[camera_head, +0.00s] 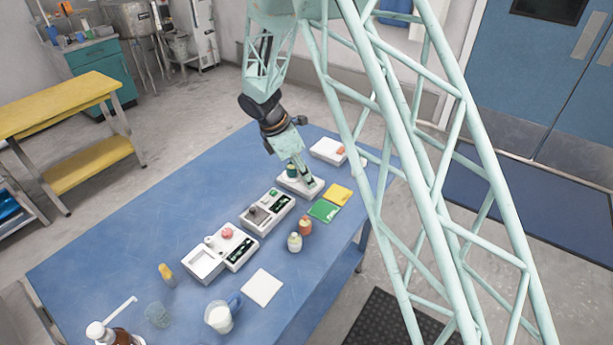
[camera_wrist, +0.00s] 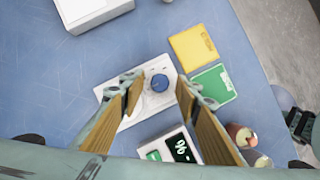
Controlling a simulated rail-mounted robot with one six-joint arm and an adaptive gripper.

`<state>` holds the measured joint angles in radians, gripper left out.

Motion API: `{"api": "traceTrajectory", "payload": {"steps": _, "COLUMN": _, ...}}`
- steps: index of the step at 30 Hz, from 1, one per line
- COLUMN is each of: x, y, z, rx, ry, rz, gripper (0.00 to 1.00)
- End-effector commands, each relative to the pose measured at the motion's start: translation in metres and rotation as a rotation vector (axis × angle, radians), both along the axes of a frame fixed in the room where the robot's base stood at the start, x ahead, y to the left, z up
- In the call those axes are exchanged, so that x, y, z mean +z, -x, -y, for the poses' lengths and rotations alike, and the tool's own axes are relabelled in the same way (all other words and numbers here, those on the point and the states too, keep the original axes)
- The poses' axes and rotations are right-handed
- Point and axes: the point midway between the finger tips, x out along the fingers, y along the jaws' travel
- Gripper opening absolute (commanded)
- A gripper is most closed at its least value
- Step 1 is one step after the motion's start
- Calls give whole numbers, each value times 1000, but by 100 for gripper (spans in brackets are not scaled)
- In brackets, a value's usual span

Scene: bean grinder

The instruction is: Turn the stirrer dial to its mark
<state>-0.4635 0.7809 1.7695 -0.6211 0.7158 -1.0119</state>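The stirrer is a flat white unit (camera_wrist: 125,88) with a round blue dial (camera_wrist: 159,83) on its top. A pale pointer or marking shows near the dial, too small to read. In the wrist view my gripper (camera_wrist: 158,90) is open, one finger on each side of the dial, with gaps visible on both sides. I cannot tell how far above the dial the fingertips are. In the head view my gripper (camera_head: 301,172) points down over the white unit (camera_head: 313,190) and hides much of it, including the dial.
A unit with a lit display (camera_wrist: 181,148) stands close by. Yellow (camera_wrist: 200,47) and green (camera_wrist: 213,84) packets lie to the right, near two small bottles (camera_head: 304,226). A white box (camera_head: 326,151) stands behind. The blue table (camera_head: 150,215) has clear room at left.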

Motion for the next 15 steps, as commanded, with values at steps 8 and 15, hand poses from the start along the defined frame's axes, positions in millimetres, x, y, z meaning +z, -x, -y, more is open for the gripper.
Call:
{"api": "traceTrajectory", "payload": {"steps": 8, "x": 0, "y": 0, "z": 0, "rx": 0, "ry": 0, "rz": 0, "gripper": 10}}
{"api": "traceTrajectory", "payload": {"steps": 15, "x": 0, "y": 0, "z": 0, "rx": -4, "ry": 0, "rz": 0, "gripper": 6}}
